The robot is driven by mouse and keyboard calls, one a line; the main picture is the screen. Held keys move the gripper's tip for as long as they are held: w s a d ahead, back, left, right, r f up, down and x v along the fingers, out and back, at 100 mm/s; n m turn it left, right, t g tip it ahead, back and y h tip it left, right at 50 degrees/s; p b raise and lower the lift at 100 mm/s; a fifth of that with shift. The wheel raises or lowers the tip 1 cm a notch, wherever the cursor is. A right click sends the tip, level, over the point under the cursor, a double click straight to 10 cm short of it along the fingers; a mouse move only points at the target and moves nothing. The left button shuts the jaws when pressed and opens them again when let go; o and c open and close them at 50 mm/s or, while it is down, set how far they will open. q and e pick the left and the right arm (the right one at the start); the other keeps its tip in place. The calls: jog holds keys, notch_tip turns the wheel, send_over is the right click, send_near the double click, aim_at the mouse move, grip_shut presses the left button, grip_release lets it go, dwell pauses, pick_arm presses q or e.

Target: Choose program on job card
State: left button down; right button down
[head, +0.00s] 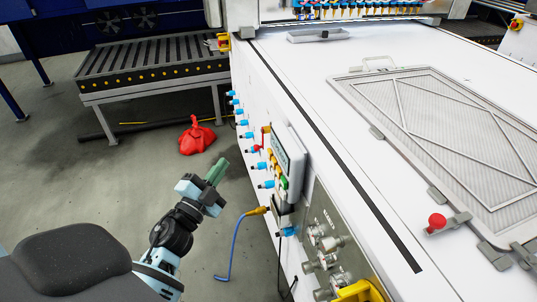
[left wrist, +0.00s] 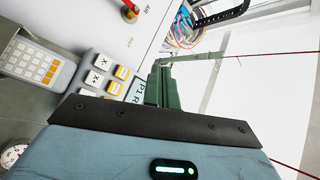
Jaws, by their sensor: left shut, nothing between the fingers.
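My left gripper (head: 217,172) has green fingers, shut and empty, in the air left of the white machine's side. In the left wrist view the shut fingers (left wrist: 163,85) point up the picture. Just left of them is a panel with white buttons (left wrist: 95,77) marked with crosses and yellow buttons (left wrist: 122,72). A light label (left wrist: 136,90) with the letters "P1 R" is partly hidden by the fingers; I cannot tell whether it is the job card. In the head view a grey control panel (head: 289,152) sits on the machine's side. My right gripper is not in view.
A grey keypad (left wrist: 30,62) shows at the left in the left wrist view. Blue fittings (head: 262,166) stick out along the machine's side. A blue hose (head: 233,250) hangs from a yellow connector. A red bag (head: 197,136) lies on the floor near a roller conveyor (head: 150,65).

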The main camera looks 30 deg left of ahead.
pick_arm(q)
jog(key=w+d, duration=0.5)
jog(key=w, duration=0.1)
jog(key=shift+w+d+b, duration=0.35)
jog(key=shift+b, duration=0.1)
jog(key=shift+w+d, duration=0.1)
jog(key=shift+w, duration=0.05)
dwell(1.9)
jog(key=shift+w+d, duration=0.15)
jog(key=shift+w, duration=0.05)
jog(key=shift+w+d, duration=0.4)
dwell(1.1)
dwell(0.4)
jog(key=shift+s+a, duration=0.65)
jog(key=shift+s, duration=0.1)
jog(key=shift+s+a+p, duration=0.3)
jog(key=shift+s+a, duration=0.5)
jog(key=shift+s, duration=0.2)
jog(key=shift+s+a+p, duration=0.25)
jog(key=shift+s+a, duration=0.55)
jog(key=shift+s, duration=0.15)
